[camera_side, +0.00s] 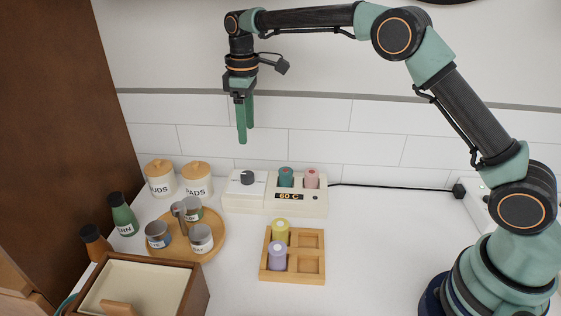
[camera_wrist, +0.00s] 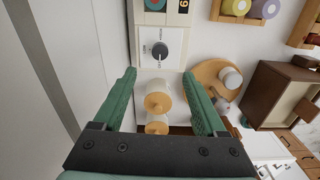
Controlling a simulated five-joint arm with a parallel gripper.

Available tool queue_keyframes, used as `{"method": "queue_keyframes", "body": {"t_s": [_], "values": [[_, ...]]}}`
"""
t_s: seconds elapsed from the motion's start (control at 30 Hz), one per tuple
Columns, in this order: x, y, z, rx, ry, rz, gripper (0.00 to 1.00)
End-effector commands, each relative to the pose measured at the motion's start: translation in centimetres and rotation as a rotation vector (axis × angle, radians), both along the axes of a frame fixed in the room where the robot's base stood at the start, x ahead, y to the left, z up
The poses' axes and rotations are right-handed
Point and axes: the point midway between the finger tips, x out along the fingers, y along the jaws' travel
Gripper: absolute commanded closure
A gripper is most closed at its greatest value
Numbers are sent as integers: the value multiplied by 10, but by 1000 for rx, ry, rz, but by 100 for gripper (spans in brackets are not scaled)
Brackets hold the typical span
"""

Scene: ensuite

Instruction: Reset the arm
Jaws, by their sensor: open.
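My gripper (camera_side: 243,120) hangs from the raised arm, pointing down, high above the counter near the back wall. Its green fingers are apart and hold nothing; they also show in the wrist view (camera_wrist: 160,90). Below it in the side view stands a white warmer (camera_side: 275,205) with a dark knob, a "60 C" display, and a teal roll (camera_side: 286,177) and a pink roll (camera_side: 311,178) in its top. In the wrist view the warmer's knob (camera_wrist: 160,50) lies beyond the fingertips.
A wooden tray (camera_side: 308,267) holds a yellow roll (camera_side: 280,231) and a purple roll (camera_side: 277,254). A round wooden turntable (camera_side: 213,243) carries several small jars. Two lidded jars (camera_side: 160,180), two bottles (camera_side: 122,214) and a wooden box (camera_side: 195,296) stand left. The counter right of the tray is clear.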

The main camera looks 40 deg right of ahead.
Motion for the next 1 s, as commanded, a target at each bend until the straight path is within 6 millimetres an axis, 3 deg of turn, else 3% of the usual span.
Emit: {"method": "queue_keyframes", "body": {"t_s": [0.4, 0.73, 1.0], "values": [[-80, -47, 60, 45, -101, -540, 26], [-149, -70, 86, 100, -227, -656, 26], [-211, -85, 83, 148, -357, -693, 26]]}}
